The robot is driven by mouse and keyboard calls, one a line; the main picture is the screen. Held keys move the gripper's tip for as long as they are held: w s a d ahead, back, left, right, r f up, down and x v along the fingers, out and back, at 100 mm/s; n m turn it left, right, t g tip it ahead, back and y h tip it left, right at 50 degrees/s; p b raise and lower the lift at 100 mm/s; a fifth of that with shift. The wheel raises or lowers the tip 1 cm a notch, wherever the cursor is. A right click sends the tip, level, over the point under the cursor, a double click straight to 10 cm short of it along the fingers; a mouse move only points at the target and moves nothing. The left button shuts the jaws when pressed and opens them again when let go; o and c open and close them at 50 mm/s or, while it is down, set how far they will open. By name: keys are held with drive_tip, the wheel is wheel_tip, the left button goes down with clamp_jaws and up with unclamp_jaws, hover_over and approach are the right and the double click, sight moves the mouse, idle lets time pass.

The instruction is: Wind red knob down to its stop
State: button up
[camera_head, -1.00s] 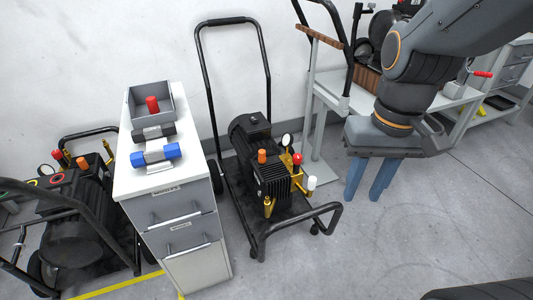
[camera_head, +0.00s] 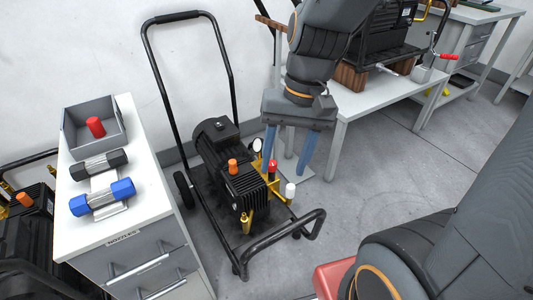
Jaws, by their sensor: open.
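The pressure washer (camera_head: 240,185) is a black motor and pump on a wheeled frame. A small red knob (camera_head: 272,167) stands on its brass fittings, between the round gauge (camera_head: 257,145) and a white-capped fitting (camera_head: 290,191). My gripper (camera_head: 287,166) points down with its two blue fingers spread and nothing between them. Its left fingertip appears just above the red knob in the picture, and its right finger is to the right of it. The depth between fingers and knob is hard to tell.
An orange cap (camera_head: 233,166) sits on the pump. The black push handle (camera_head: 150,70) rises behind it, and a front bar (camera_head: 310,222) curves at the right. A white cabinet (camera_head: 150,205) with a grey bin (camera_head: 68,133) stands left. A bench (camera_head: 365,97) stands right.

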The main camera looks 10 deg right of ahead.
drive_tip(key=w+a+f+m+y+b, duration=0.1)
drive_tip(key=w+a+f+m+y, duration=0.15)
drive_tip(key=w+f+m, duration=0.45)
drive_tip(key=m+t+y+b, duration=0.25)
drive_tip(key=m+t, duration=0.45)
drive_tip(key=m, duration=1)
approach(272, 163)
drive_tip(key=x, duration=0.3)
drive_tip(key=b+x, duration=0.1)
drive_tip(key=x, duration=0.6)
drive_tip(key=shift+w+f, duration=0.1)
drive_tip(key=shift+f, duration=0.05)
drive_tip(key=c, duration=1)
